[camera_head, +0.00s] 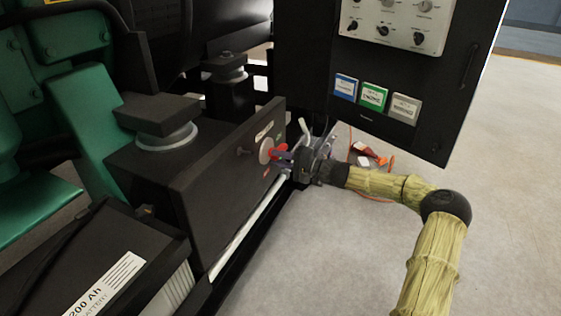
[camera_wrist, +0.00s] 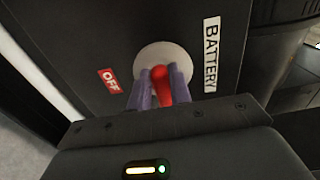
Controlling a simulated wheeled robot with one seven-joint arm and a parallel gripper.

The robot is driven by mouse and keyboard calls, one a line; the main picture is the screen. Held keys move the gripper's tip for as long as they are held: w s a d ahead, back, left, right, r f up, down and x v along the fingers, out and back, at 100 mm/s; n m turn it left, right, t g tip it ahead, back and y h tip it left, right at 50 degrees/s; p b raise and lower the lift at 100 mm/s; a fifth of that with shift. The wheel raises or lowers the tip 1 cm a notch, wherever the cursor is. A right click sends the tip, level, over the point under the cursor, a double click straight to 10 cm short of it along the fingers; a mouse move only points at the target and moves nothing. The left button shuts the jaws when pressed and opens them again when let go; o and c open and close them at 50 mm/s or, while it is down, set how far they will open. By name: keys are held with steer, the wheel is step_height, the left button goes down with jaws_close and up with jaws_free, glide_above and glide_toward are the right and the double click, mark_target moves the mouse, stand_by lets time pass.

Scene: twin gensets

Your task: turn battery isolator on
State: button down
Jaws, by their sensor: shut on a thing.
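The battery isolator is a red handle on a round pale disc, set on a black box (camera_head: 215,190) on the genset frame. In the head view the red handle (camera_head: 280,149) is partly covered by my gripper (camera_head: 287,157). In the wrist view the red handle (camera_wrist: 162,84) sits between the two purple fingers of my gripper (camera_wrist: 161,88), which is shut on it. The pale disc (camera_wrist: 150,55) shows around it. A red OFF label (camera_wrist: 108,80) lies to its left and a white BATTERY label (camera_wrist: 211,55) to its right. Any ON label is not readable.
A black control panel (camera_head: 390,80) with knobs and coloured plates hangs above my arm. A battery (camera_head: 110,270) sits at the lower left. Red items with an orange cord (camera_head: 370,155) lie on the floor behind my wrist. Open floor (camera_head: 500,230) lies to the right.

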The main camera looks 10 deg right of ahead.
steer(key=shift+s+f, duration=0.1)
steer(key=shift+f, duration=0.15)
steer(key=c, duration=1.3)
jaws_free()
steer(key=shift+r, duration=0.15)
steer(key=shift+d, duration=0.1)
steer(key=p+v, duration=0.4)
steer(key=v, duration=1.3)
steer(key=shift+s, duration=0.1)
